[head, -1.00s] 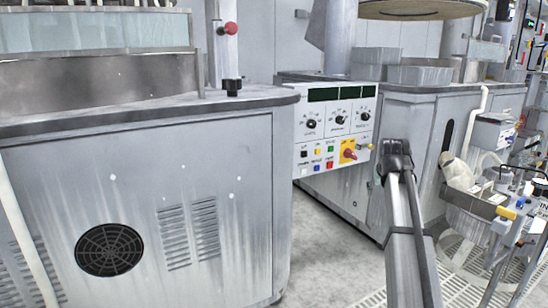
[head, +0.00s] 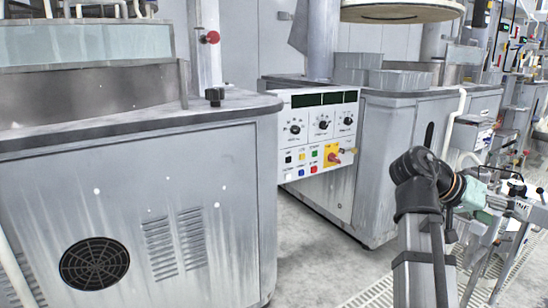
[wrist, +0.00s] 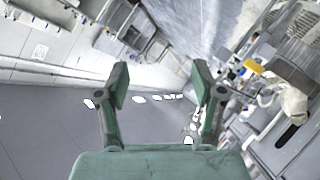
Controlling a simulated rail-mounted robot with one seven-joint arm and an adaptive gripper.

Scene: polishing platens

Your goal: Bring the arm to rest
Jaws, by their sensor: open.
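My gripper (wrist: 160,84) is open in the wrist view, with its two green fingers apart and nothing between them. In the head view my gripper (head: 522,208) is at the right edge, at the end of my bent arm, pointing right. Its fingers are small there and overlap the cluttered equipment behind. My arm rises from the bottom right of the head view and bends at a dark joint.
A grey polishing machine (head: 150,215) fills the left. A control panel (head: 318,135) with knobs and buttons hangs on a second machine (head: 395,120) behind. Carts and tubing crowd the right. Grey floor (head: 310,265) lies open between the machines and my arm.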

